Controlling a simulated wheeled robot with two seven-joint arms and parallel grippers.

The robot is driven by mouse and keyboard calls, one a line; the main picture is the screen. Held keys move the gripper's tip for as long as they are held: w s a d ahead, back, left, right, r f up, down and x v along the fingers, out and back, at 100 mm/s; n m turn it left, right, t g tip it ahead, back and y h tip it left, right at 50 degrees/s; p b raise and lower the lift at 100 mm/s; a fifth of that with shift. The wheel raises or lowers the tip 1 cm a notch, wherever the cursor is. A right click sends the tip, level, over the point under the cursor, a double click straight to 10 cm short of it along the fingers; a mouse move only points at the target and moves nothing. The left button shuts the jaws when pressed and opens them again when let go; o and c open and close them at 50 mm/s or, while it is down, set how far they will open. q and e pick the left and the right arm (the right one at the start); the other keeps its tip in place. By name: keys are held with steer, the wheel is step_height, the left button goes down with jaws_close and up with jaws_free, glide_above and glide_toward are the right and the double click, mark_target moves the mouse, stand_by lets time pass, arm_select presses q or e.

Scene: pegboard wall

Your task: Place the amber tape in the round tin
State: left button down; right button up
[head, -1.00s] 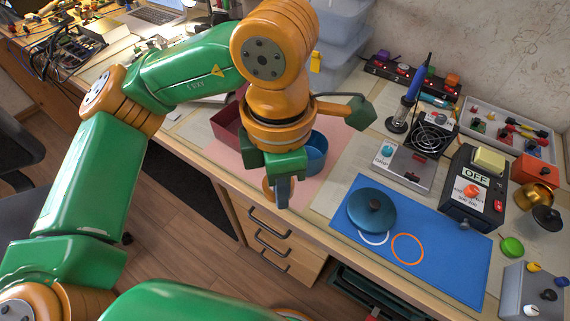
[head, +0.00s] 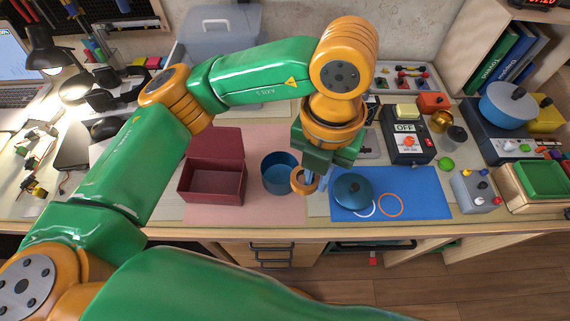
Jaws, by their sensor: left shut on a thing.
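The amber tape (head: 300,187) is a small orange-brown ring at the tips of my left gripper (head: 311,181). My left gripper is shut on it, and the fingers partly hide it. The round tin (head: 279,181) is blue and open at the top. It stands on the pink mat, just left of the held tape. The picture does not clearly show the tape's height above the mat. A dark blue round lid (head: 352,191) with a knob lies on the blue mat, right of the gripper. My right gripper is not in view.
A dark red box (head: 213,185) with its lid raised stands left of the tin on the pink mat (head: 235,213). The blue mat (head: 420,188) holds a white ring and an orange ring (head: 391,205). A switch box (head: 407,135) stands behind. The table's front edge is clear.

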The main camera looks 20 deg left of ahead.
arm_select(q)
steer(key=w+a+f+p, duration=0.1)
steer(key=w+a+f, duration=0.1)
steer(key=f, duration=0.1)
steer(key=w+a+f+p, duration=0.1)
steer(key=w+a+f, duration=0.1)
steer(key=w+f, duration=0.1)
steer(key=w+a+f+p, duration=0.1)
steer(key=w+a+f, duration=0.2)
steer(key=f, duration=0.2)
steer(key=shift+w+a+f, duration=0.1)
steer(key=shift+w+f, duration=0.05)
steer(key=shift+w, duration=0.1)
steer(key=shift+f, duration=0.25)
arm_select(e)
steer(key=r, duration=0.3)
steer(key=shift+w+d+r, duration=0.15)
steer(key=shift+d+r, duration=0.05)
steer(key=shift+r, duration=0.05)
arm_select(q)
steer(key=shift+f+b, duration=0.65)
steer(key=shift+f, duration=0.05)
steer(key=shift+r, duration=0.1)
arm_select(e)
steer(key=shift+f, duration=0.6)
arm_select(q)
steer(key=c, duration=0.9)
jaws_free()
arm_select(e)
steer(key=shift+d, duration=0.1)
